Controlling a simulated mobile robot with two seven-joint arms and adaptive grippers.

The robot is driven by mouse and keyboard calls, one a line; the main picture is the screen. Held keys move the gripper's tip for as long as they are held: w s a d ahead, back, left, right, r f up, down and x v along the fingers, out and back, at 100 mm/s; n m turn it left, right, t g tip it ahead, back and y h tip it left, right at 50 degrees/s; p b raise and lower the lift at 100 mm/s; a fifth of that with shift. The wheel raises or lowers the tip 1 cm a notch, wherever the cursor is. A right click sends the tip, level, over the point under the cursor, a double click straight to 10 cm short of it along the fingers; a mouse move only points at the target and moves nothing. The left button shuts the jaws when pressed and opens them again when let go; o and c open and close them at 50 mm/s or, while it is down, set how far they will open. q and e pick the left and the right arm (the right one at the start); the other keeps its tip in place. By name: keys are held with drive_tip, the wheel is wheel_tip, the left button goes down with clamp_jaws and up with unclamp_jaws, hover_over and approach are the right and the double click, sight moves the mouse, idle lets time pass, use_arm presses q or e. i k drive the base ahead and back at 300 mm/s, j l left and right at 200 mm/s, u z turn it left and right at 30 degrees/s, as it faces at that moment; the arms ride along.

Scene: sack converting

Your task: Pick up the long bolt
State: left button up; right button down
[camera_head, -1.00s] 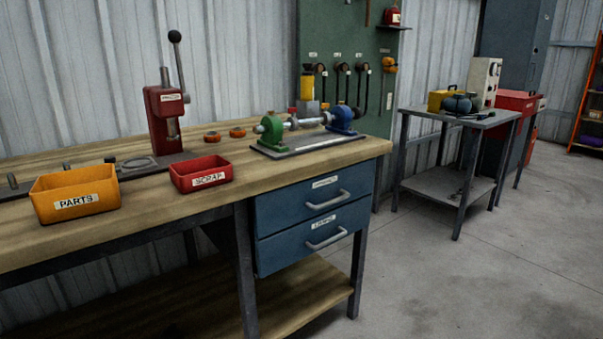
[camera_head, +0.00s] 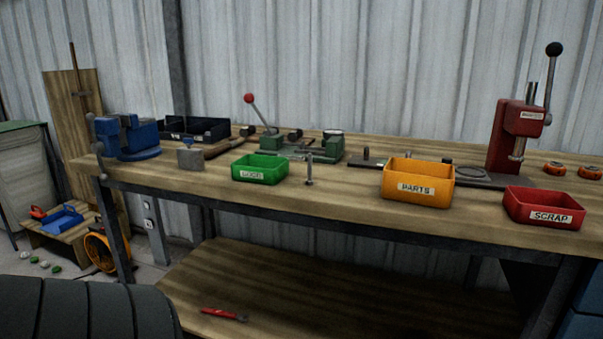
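A long metal bolt (camera_head: 309,170) stands upright near the front edge of the wooden workbench (camera_head: 235,196). It is between a green bin (camera_head: 260,168) on its left and an orange PARTS bin (camera_head: 418,183) on its right, apart from both. Neither of my grippers is in view.
A red SCRAP bin (camera_head: 544,208) and a red lever press (camera_head: 516,135) stand at the right. A green lever fixture (camera_head: 300,147) is behind the bolt. A mallet (camera_head: 192,158) and blue vise (camera_head: 130,138) are at the left. A red-handled tool (camera_head: 222,314) lies on the lower shelf.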

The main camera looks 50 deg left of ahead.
sight(309, 181)
drive_tip(key=u, duration=1.65)
